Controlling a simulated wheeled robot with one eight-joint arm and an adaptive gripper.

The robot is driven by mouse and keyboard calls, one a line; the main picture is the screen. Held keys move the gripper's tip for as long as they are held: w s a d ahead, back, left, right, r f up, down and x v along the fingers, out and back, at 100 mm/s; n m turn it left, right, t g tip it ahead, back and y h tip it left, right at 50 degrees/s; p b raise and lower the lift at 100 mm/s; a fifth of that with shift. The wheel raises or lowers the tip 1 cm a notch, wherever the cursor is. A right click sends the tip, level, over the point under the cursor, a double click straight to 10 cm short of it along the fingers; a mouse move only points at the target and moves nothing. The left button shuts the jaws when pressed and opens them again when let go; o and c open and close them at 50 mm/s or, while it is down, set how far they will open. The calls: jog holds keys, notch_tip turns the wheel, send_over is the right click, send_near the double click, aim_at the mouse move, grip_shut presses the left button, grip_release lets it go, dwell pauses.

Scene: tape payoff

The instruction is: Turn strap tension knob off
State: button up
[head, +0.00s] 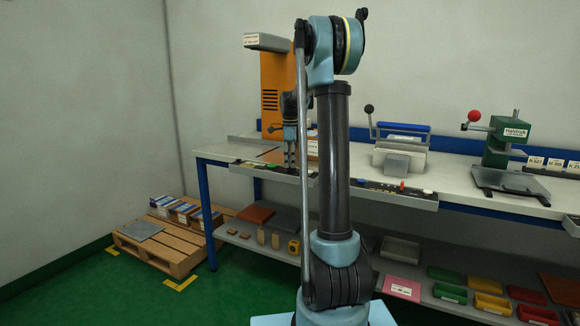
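My gripper (290,163) points down, small in the head view, at the front of the orange machine (274,92). Its fingertips are close above or in front of a narrow control strip (247,167) along the bench's front edge at the left. I cannot tell whether they touch anything there, or whether the fingers are apart or closed. I cannot make out which control is the strap tension knob, or its position; the gripper and my arm cover part of this area.
The blue-legged bench (456,195) carries a second strip (385,192) with coloured buttons, a grey device with a blue handle (402,128) and a green press (507,143). Bins (492,302) and blocks fill the lower shelf. A loaded pallet (165,245) stands on the floor at left.

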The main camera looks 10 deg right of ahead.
jog(key=shift+f, duration=0.75)
jog(key=shift+c, duration=0.3)
grip_shut()
